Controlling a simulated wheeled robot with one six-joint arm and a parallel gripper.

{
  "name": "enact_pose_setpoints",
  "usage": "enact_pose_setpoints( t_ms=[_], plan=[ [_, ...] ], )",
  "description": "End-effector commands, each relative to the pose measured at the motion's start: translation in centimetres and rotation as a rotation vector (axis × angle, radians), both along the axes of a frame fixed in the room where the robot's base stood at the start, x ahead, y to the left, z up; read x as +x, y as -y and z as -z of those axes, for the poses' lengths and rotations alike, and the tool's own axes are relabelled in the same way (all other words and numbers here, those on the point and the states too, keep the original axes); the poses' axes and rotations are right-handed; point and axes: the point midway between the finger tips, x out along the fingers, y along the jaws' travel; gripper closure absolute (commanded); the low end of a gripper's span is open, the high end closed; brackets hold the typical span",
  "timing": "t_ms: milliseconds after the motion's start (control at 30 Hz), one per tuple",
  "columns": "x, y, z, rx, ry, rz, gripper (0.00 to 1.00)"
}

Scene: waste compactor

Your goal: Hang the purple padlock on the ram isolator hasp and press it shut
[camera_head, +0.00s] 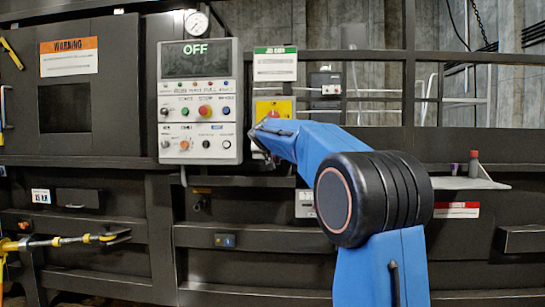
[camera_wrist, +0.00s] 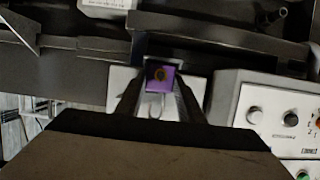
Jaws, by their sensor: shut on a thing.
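In the wrist view my gripper (camera_wrist: 161,82) has its two dark fingers on either side of the purple padlock (camera_wrist: 160,74) and is shut on it. A dark round mark shows on the padlock's face. A pale grey loop shows just below the padlock in the picture; I cannot tell whether it is the shackle. A light grey plate (camera_wrist: 196,90) lies behind the fingers. In the head view the yellow isolator panel (camera_head: 284,106) is on the wall, and my blue arm reaches in front of it. The hasp, padlock and fingertips are hidden there.
A grey control box (camera_head: 233,100) reading OFF stands just left of the isolator; it shows at right in the wrist view (camera_wrist: 242,95). A shelf (camera_head: 487,184) at right holds a red-capped bottle (camera_head: 473,165).

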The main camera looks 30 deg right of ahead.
Motion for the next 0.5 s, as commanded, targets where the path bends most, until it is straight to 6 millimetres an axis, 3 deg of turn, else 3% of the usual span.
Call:
enact_pose_setpoints(
  t_ms=[500],
  plan=[
    [-0.04,-0.03,0.34,-0.001,0.001,0.0,0.87]
  ],
)
